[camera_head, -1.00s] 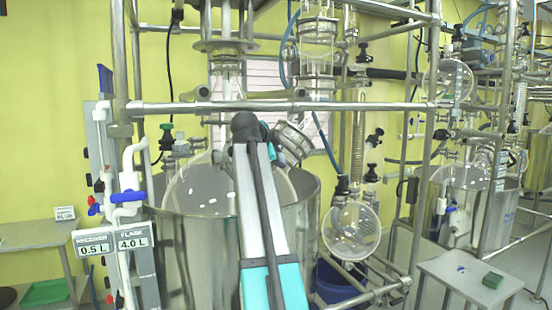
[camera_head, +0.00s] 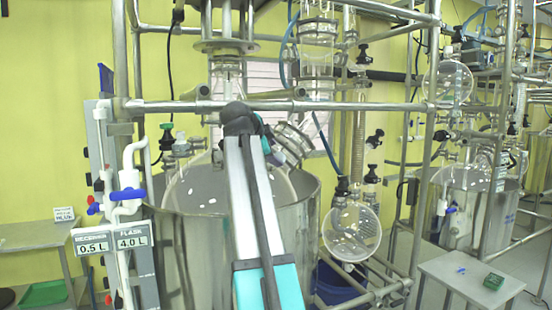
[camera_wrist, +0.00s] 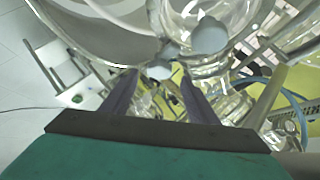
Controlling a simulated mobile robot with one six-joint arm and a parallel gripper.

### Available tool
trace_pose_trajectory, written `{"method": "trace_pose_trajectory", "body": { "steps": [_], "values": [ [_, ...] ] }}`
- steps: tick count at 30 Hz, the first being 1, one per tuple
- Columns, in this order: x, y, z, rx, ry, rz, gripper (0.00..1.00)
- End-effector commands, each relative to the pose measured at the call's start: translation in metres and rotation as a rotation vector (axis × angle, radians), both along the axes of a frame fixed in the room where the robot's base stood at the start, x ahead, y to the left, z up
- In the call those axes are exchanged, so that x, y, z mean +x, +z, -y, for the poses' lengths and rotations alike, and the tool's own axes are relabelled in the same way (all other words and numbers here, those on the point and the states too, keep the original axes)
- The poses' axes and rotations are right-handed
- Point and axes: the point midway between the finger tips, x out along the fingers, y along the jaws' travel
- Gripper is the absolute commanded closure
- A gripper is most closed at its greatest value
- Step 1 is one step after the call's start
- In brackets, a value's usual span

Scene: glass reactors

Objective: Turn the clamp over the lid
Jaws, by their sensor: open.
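The reactor's angled glass port (camera_head: 290,142), with metal fittings around its end, rises from the glass vessel top just right of my arm's end. My gripper (camera_wrist: 157,80) is open in the wrist view, its two dark fingers pointing toward the fittings. A grey metal clamp-like part (camera_wrist: 168,52) with a round pale end (camera_wrist: 160,72) lies at or just beyond the fingertips; I cannot tell whether they touch it. A larger round grey disc (camera_wrist: 208,36) sits beside it. In the head view my arm hides the fingers, and the clamp is not clearly distinguishable.
The steel vessel (camera_head: 298,215) stands behind my arm. A horizontal frame bar (camera_head: 380,106) crosses just above the arm's end. A round glass flask (camera_head: 351,231) hangs to the right.

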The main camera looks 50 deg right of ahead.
Motion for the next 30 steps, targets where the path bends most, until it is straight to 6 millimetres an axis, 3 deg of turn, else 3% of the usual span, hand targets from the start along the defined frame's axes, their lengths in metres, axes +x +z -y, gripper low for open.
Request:
{"method": "trace_pose_trajectory", "body": {
  "steps": [15, 30],
  "values": [
    [-0.022, 0.038, -0.065, 0.0, 0.004, 0.002, 0.46],
    [-0.027, 0.046, -0.077, 0.0, 0.001, 0.001, 0.46]
  ]
}}
